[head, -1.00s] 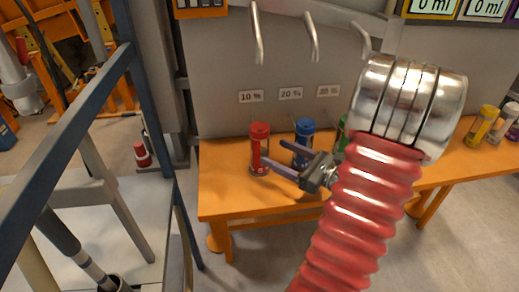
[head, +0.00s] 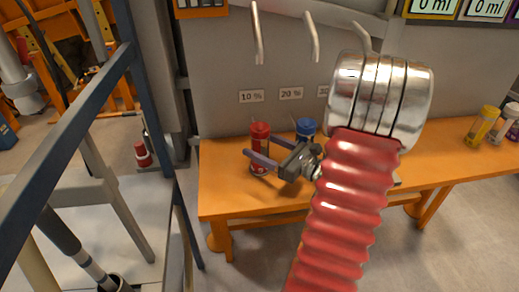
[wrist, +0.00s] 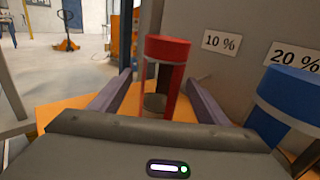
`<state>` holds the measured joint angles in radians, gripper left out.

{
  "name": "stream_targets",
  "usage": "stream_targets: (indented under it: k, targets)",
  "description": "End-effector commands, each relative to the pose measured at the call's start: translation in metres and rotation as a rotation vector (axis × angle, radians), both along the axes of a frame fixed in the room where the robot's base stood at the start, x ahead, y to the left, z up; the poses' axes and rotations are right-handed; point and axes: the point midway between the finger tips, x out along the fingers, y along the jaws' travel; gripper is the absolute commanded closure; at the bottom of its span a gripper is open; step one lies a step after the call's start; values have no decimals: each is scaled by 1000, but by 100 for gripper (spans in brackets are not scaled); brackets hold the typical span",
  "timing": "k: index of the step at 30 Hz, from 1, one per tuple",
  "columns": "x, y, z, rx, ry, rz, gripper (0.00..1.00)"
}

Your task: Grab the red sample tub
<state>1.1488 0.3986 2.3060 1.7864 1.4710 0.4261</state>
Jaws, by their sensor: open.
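The red sample tub (head: 260,133) stands upright on the orange table under the "10 %" label, a clear cylinder with a red cap and a red strip. It also shows in the wrist view (wrist: 167,62), between and ahead of my two fingers. My gripper (head: 259,163) is open, its fingers reaching left at the tub in the head view. In the wrist view my gripper (wrist: 160,92) has one finger on each side of the tub, with gaps showing. I cannot tell how far the fingertips reach past it. Nothing is held.
A blue-capped tub (head: 305,127) stands right of the red one, partly hidden by my gripper; it also shows in the wrist view (wrist: 288,98). Metal spouts (head: 257,32) hang above. Yellow and white tubs stand far right on the table (head: 225,190). A blue-grey frame (head: 75,130) rises at left.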

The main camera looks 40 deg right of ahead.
Motion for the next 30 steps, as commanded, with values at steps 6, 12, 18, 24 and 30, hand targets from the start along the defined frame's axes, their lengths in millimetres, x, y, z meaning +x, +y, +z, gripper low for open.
stream_targets:
  k: [6, 12, 18, 24, 30]
  targets:
    - [20, 4, -1, 0, 0, 3, 31]
    - [43, 7, -1, -1, -1, 2, 31]
    - [50, 8, -1, 0, 0, -1, 31]
    - [49, 8, -1, 0, 0, -1, 31]
    - [49, 8, -1, 0, 0, -1, 31]
